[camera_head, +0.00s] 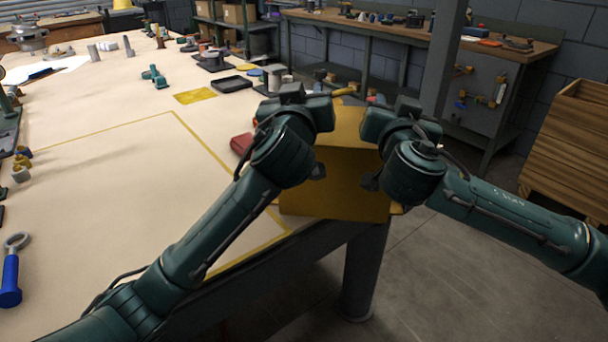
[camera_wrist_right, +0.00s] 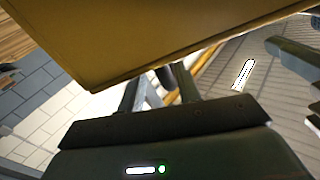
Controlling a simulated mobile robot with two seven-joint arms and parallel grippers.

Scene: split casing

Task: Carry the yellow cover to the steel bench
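The yellow cover (camera_head: 345,190) is a large box-like shell between my two arms, at the near right corner of the beige table. Its right part shows against the floor beyond the table edge. My left gripper (camera_head: 317,172) is at its left side and my right gripper (camera_head: 369,182) at its right side. Their fingertips are mostly hidden by the wrists and the cover. In the right wrist view the cover (camera_wrist_right: 150,35) fills the top, close above my right gripper (camera_wrist_right: 160,92); its grip is unclear. A bench with a grey metal frame and brown top (camera_head: 345,22) stands at the back.
The beige table (camera_head: 100,210) has a yellow outlined area and several small parts. A red block (camera_head: 241,144) lies left of the cover. A grey post (camera_head: 443,60) rises before the back bench. A wooden crate (camera_head: 570,150) stands right; the floor (camera_head: 450,290) in front is clear.

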